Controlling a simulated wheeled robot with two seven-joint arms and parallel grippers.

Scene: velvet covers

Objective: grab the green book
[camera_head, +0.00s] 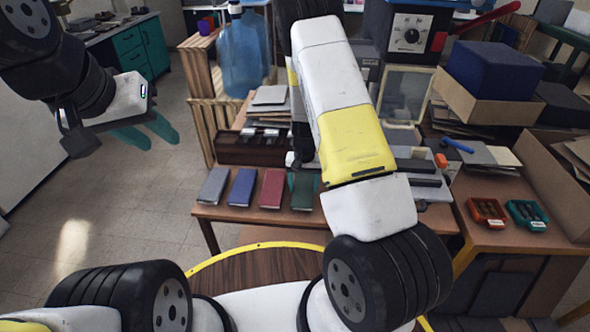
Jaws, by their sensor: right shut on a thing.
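My right forearm hides much of this gripper and the area just right of the book. My left gripper (146,132) is at the upper left, over the floor and away from the table. Its teal fingers are apart and empty.
Red (487,212) and teal (526,215) small trays sit at right. Floor at left is clear.

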